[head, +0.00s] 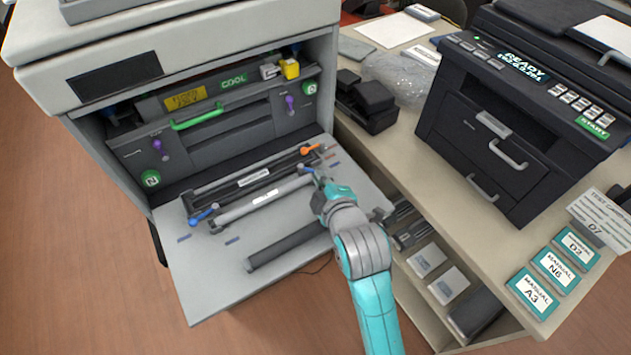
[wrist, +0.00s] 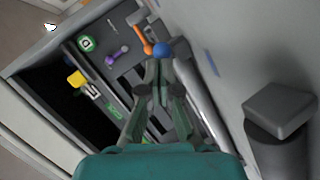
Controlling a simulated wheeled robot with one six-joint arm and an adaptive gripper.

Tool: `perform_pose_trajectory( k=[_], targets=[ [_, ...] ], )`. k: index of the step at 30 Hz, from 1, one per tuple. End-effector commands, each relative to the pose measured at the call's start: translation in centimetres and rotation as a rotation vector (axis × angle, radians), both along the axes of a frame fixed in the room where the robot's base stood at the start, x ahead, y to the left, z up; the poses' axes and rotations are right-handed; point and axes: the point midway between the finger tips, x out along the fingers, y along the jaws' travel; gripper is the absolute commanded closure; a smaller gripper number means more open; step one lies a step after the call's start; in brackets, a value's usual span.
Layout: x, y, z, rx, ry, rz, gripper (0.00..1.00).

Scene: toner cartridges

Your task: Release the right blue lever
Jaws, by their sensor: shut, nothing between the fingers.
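The right blue lever (head: 307,169) is at the right end of the grey roller unit on the open printer's lowered door. Its round blue knob (wrist: 162,50) shows in the wrist view just past my fingertips. My gripper (head: 319,180) is over the door, close to this lever. In the wrist view my gripper (wrist: 158,66) has its fingers together, pointing at the knob, with nothing held. I cannot tell whether the fingertips touch the knob. The left blue lever (head: 203,216) is at the unit's other end. An orange lever (head: 311,149) lies just behind the right blue lever.
Inside the printer are a green handle (head: 197,119), purple levers (head: 290,104) and a yellow block (head: 290,68). A loose dark roller (head: 285,247) lies at the door's front. A desk with a black printer (head: 505,120) stands to the right.

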Motion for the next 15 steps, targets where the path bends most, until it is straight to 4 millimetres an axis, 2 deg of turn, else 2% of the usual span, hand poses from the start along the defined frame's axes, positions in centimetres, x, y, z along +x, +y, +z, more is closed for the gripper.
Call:
perform_pose_trajectory(
  k=[4, 15],
  targets=[
    [0.8, -0.9, 0.0, 0.002, 0.001, 0.103, 1.00],
    [2.6, -1.8, 0.0, 0.000, 0.000, 0.392, 1.00]
  ],
)
